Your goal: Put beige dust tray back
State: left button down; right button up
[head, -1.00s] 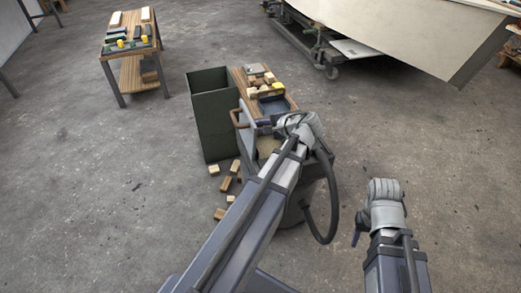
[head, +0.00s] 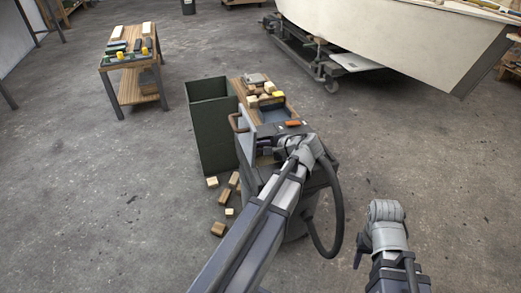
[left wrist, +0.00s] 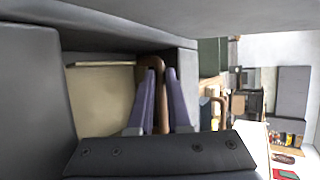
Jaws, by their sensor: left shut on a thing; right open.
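In the left wrist view, the beige dust tray (left wrist: 105,95) shows as a flat beige face between dark grey walls. A brown bar handle (left wrist: 150,60) is beside it. My left gripper (left wrist: 162,75) is shut on this handle, with one finger on each side. In the head view my left forearm and wrist cover the gripper and the tray at the grey machine (head: 318,172). How deep the tray sits cannot be told. My right gripper (head: 360,250) is open, apart from everything over bare floor at the right; its fingertips are barely visible.
A dark green bin (head: 215,140) stands left of the machine. Several wood offcuts (head: 218,229) lie on the floor in front. A wooden bench (head: 243,88) with blocks is behind the machine. A tool table (head: 130,75) and boat hull (head: 390,40) stand farther off. Floor at right is clear.

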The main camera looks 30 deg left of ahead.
pick_arm(q)
jog(key=shift+f, duration=0.15)
jog(key=c, duration=0.9)
grip_release()
jog(key=shift+o, duration=0.2)
jog(key=shift+r, duration=0.3)
jog(key=shift+p+v, duration=3.15)
jog(key=shift+v, duration=2.8)
